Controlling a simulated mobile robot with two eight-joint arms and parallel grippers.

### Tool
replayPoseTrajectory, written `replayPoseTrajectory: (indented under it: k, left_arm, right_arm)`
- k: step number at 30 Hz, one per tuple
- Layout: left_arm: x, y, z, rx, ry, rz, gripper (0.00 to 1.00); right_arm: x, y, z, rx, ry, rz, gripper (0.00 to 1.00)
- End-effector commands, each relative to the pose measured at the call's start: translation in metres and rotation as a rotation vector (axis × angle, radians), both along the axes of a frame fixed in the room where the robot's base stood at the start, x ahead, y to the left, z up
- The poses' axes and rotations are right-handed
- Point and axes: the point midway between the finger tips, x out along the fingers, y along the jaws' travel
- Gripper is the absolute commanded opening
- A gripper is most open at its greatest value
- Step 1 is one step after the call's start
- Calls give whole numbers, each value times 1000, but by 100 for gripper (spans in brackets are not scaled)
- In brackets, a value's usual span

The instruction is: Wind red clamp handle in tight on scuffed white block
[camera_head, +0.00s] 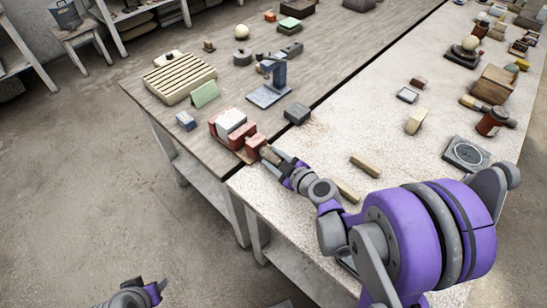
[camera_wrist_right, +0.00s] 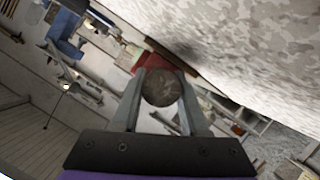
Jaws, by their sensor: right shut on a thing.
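The clamp (camera_head: 216,126) has red jaws and stands near the front corner of the wooden table. The white block (camera_head: 232,120) sits between its red jaws; scuffs are too small to make out. My right gripper (camera_head: 268,153) reaches in from the right at the clamp's near end. In the right wrist view its two fingers (camera_wrist_right: 162,95) are shut on the clamp handle (camera_wrist_right: 162,88), whose round end looks dark brown there. A red part of the clamp (camera_wrist_right: 150,62) shows just behind it.
A slatted wooden rack (camera_head: 180,78), a green card (camera_head: 205,94) and a small blue box (camera_head: 185,121) lie near the clamp. A blue-grey stand (camera_head: 270,92) and a grey block (camera_head: 297,113) are behind it. Yellowish bars (camera_head: 365,165) lie on the pale table beside my right arm.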

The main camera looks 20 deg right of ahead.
Motion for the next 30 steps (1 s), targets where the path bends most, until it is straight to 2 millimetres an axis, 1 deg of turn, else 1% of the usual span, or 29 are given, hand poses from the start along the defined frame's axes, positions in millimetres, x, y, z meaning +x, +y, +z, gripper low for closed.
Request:
replayPoseTrajectory:
  k: [9, 15, 21, 30]
  left_arm:
    - [0, 0, 0, 0, 0, 0, 50]
    - [0, 0, -2, 0, 1, 0, 50]
    - [-1, 0, -3, 0, 1, 0, 50]
    - [-1, 0, -4, 0, 1, 0, 50]
  right_arm:
    - [0, -1, 0, 217, 91, -1, 0]
    - [0, -1, 0, 328, 137, 0, 0]
    - [0, 0, 0, 398, 166, 1, 0]
    - [0, 0, 0, 427, 178, 1, 0]
